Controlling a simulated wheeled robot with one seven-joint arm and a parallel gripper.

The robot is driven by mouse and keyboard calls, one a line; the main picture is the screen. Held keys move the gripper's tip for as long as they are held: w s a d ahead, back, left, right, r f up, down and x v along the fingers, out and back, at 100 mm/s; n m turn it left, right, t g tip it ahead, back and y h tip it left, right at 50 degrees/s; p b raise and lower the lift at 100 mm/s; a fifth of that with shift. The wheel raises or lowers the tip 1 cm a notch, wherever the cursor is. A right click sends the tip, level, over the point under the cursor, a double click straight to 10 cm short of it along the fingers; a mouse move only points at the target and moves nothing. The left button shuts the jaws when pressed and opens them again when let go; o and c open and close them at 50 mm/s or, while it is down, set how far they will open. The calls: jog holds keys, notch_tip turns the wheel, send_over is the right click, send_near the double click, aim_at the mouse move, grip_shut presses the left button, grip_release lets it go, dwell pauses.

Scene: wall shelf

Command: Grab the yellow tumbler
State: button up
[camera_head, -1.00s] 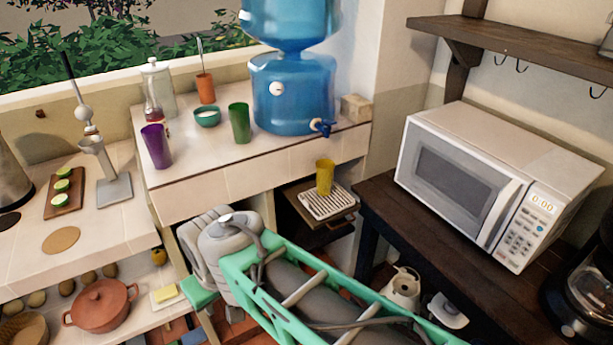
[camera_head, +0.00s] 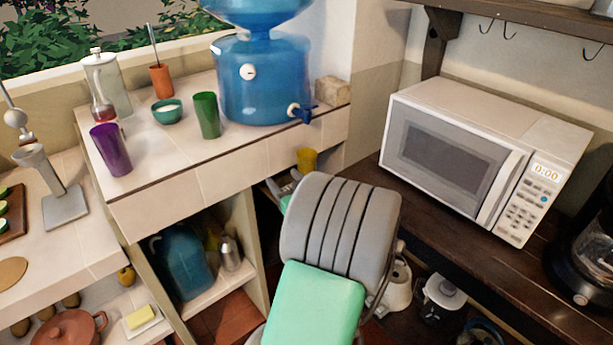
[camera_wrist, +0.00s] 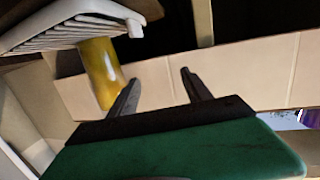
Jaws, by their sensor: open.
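The yellow tumbler (camera_head: 307,159) shows only its upper part in the head view, below the tiled counter's right end; my arm hides the rest. In the wrist view, which appears upside down, the tumbler (camera_wrist: 101,72) stands on a white slatted tray (camera_wrist: 75,25). My gripper (camera_wrist: 160,77) is open and empty. Its two dark fingers point toward the tiled counter front, with the tumbler just left of the left finger in that view, outside the gap. In the head view my arm mostly hides the gripper.
The tiled counter (camera_head: 155,190) overhangs close to the tumbler. On it stand a blue water dispenser (camera_head: 265,80), a green tumbler (camera_head: 207,115) and a purple tumbler (camera_head: 111,150). A microwave (camera_head: 480,150) stands on the dark table (camera_head: 548,262) at right.

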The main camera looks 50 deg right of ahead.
aim_at(310, 163)
jog(key=s+d+m+h, duration=0.1)
jog(key=s+d+h, duration=0.1)
jog(key=s+d+r+m+h, duration=0.1)
jog(key=s+d, duration=0.2)
jog(key=shift+s+d+r+h, duration=0.2)
jog(key=shift+s+d+h, duration=0.1)
jog(key=shift+h, duration=0.1)
jog(key=p+x, duration=0.2)
jog(key=x, duration=0.5)
jog(key=shift+w+d, duration=0.2)
jog(key=shift+d, duration=0.15)
grip_shut()
